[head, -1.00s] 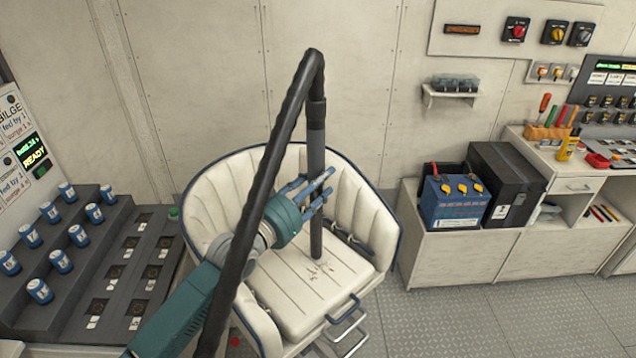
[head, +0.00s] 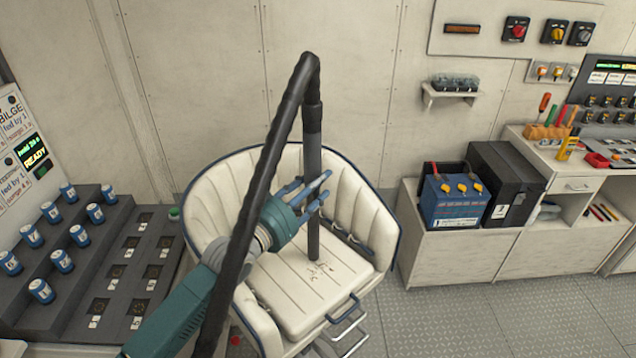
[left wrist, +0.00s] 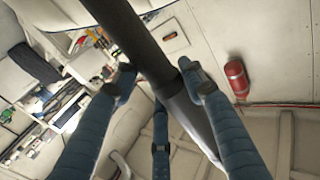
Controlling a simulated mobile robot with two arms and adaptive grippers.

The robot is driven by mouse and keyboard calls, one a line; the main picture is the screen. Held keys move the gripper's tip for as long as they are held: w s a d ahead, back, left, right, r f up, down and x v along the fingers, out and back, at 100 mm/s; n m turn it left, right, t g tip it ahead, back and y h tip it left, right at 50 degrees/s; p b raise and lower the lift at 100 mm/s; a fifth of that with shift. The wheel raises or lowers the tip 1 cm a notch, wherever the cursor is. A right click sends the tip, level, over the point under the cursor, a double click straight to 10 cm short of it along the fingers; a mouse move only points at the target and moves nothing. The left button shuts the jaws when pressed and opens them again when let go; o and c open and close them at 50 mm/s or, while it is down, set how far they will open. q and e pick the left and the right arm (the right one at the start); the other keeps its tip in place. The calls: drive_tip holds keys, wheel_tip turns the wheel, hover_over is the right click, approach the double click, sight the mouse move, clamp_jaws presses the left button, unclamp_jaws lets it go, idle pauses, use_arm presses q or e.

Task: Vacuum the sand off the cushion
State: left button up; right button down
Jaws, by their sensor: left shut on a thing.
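The white cushion (head: 285,290) is the seat of a padded chair with blue piping. A small scatter of brown sand (head: 322,271) lies on it, near the middle and towards the right. My left gripper (head: 318,190) is shut on the dark vacuum wand (head: 314,160). The wand stands nearly upright and its lower end is at the cushion, just left of and behind most of the sand. I cannot tell whether the tip touches the cushion. In the left wrist view the gripper's fingers (left wrist: 160,100) close around the wand (left wrist: 135,40). My right gripper is out of view.
The black hose (head: 262,180) bends over the wand and runs down in front of my left arm. The chair's curved backrest (head: 215,200) surrounds the seat. A stepped rack of blue cans (head: 62,261) stands left. A blue battery (head: 452,205) sits on a right-hand bench.

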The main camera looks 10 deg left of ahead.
use_arm(q)
drive_tip(key=shift+s+a+r+p, duration=0.2)
drive_tip(key=shift+s+a+p, duration=0.25)
drive_tip(key=shift+s+a, duration=0.4)
drive_tip(key=shift+d+f, duration=0.15)
drive_tip(key=shift+d, duration=0.05)
drive_tip(key=shift+d, duration=0.15)
idle(0.5)
drive_tip(key=shift+s+d+p, duration=0.15)
drive_tip(key=shift+d+p, duration=0.35)
drive_tip(key=shift+d, duration=0.75)
drive_tip(key=shift+s+d+p, duration=0.15)
drive_tip(key=shift+d+p, duration=0.35)
drive_tip(key=shift+d, duration=0.75)
drive_tip(key=shift+a, duration=0.15)
